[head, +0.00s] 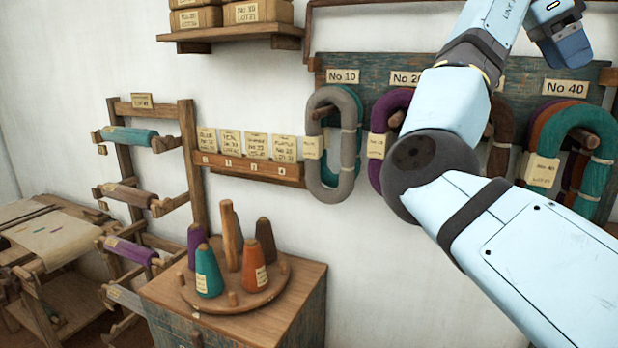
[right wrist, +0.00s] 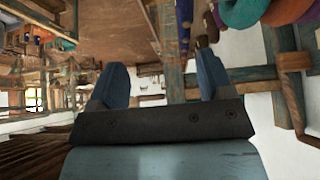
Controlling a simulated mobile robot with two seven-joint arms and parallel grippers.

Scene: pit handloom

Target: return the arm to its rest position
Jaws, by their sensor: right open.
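My right arm comes in from the right in the head view, bends at a dark elbow joint and rises to the top edge. Part of my right gripper (head: 560,35) shows at the top right, in front of the wall above the skein rack. In the right wrist view my right gripper (right wrist: 160,85) has its two blue fingers wide apart, with nothing held between them. My left gripper is not in view.
My arm crosses in front of the skein rack (head: 385,68), hiding part of its hanging skeins. A cabinet (head: 290,310) bears a round stand with several cones. A bobbin rack (head: 190,165) and a small table (head: 60,235) stand at left. A shelf (head: 225,33) holds boxes.

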